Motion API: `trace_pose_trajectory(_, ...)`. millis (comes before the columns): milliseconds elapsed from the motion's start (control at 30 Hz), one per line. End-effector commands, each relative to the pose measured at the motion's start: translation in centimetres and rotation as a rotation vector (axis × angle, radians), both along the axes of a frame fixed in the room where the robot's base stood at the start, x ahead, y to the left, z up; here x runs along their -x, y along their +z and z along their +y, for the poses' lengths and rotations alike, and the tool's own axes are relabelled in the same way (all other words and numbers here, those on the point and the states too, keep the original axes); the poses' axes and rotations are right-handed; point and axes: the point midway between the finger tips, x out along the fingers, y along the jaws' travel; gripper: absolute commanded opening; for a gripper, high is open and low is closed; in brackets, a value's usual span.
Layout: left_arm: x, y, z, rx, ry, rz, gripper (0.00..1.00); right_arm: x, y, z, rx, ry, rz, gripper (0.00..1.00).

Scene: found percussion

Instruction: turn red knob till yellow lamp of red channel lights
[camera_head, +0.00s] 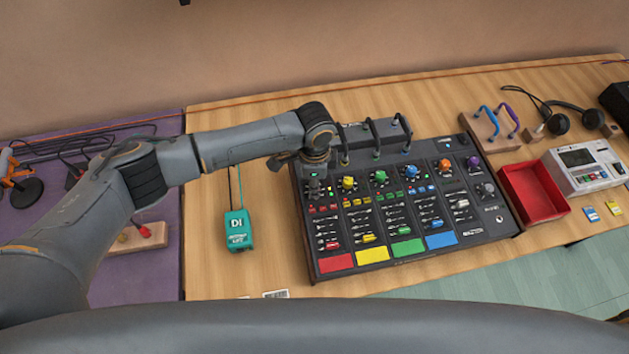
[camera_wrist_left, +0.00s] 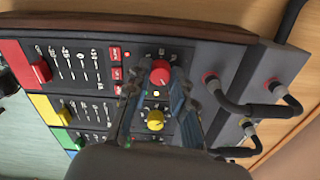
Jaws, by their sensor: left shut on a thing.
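The black mixer (camera_head: 472,236) stands on the wooden table, with red, yellow, green and blue channels side by side. My left gripper (camera_head: 315,186) points down over the top of the red channel at the mixer's left. In the head view it hides the red knob. In the left wrist view the red knob (camera_wrist_left: 160,73) is between the fingers of my left gripper (camera_wrist_left: 158,84), which is shut on it. The yellow knob (camera_wrist_left: 155,120) is beside it. Small lamps show near the red knob, but I cannot tell which is the yellow lamp or its state. My right gripper is not in view.
Black cables (camera_head: 373,137) arch over the mixer's back edge, close to my left wrist. A teal DI box (camera_head: 238,231) lies left of the mixer. A red tray (camera_head: 533,192) and a white device (camera_head: 588,166) stand to the right.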

Motion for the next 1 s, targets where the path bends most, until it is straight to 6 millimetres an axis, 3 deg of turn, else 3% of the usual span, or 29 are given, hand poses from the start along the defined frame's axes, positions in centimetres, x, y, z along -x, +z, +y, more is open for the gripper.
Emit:
trace_pose_trajectory(667, -0.03, 0.04, -0.04, 0.001, -0.078, -0.001, 0.00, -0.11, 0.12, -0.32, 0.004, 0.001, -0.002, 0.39)
trace_pose_trajectory(700, -0.04, 0.04, -0.04, 0.001, -0.078, -0.001, 0.29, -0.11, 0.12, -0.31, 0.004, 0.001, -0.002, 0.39)
trace_pose_trajectory(800, -0.03, 0.04, -0.04, 0.001, -0.078, -0.001, 0.46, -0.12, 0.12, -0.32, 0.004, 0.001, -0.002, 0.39)
trace_pose_trajectory(1000, -0.02, 0.03, -0.03, 0.000, -0.078, 0.000, 0.46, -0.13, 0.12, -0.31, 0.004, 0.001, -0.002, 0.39)
